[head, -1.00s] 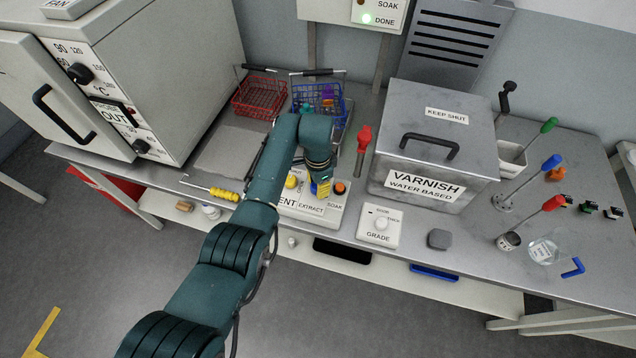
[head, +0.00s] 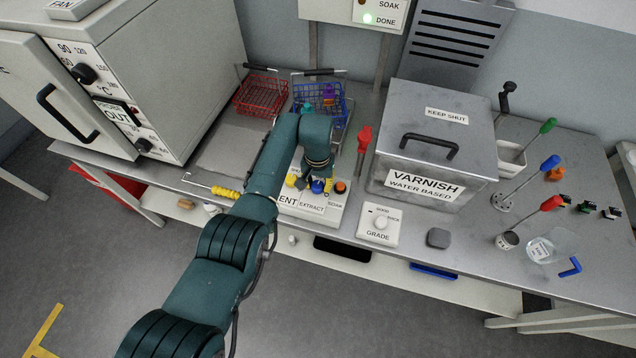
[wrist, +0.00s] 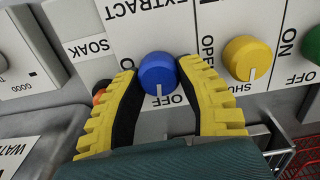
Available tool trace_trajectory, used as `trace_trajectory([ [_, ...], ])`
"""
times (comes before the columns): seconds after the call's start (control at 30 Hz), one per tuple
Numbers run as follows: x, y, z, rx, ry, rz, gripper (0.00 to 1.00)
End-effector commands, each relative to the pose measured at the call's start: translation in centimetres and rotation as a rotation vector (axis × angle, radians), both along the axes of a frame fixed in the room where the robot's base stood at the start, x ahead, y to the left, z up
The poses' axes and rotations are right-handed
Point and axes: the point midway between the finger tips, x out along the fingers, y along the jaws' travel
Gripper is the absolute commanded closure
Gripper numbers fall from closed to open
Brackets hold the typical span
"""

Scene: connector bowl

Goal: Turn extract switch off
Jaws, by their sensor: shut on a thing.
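The extract switch is a blue round knob (wrist: 157,72) on a white control panel (wrist: 215,18), with the label EXTRACT beside it in the wrist view. Its white pointer line faces down in that picture, with the word OFF just right of the line's end. My gripper (wrist: 158,66) has its ridged yellow fingers on both sides of the knob and is shut on it. In the head view the blue knob (head: 317,187) shows below my gripper (head: 318,180), partly covered by it. An ON mark for this knob cannot be made out.
A yellow knob (wrist: 246,58) with OPEN and SHUT marks sits close beside, then a green knob (wrist: 313,44). An orange knob (head: 340,187) is on the other side. A red-handled tool (head: 363,140), the varnish tank (head: 415,190) and wire baskets (head: 262,95) stand nearby.

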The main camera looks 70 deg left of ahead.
Motion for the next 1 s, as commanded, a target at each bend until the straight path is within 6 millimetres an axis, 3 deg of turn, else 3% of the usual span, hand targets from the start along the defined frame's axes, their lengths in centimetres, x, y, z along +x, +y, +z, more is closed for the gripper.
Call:
trace_trajectory([
  [0.3, -0.20, -0.11, -0.44, -0.002, 0.004, 0.146, 0.98],
  [0.9, -0.22, -0.12, -0.44, -0.003, 0.005, 0.181, 0.98],
  [0.93, -0.21, -0.12, -0.44, -0.003, 0.005, 0.181, 0.57],
  [1.0, -0.20, -0.11, -0.41, -0.003, 0.005, 0.181, 0.43],
])
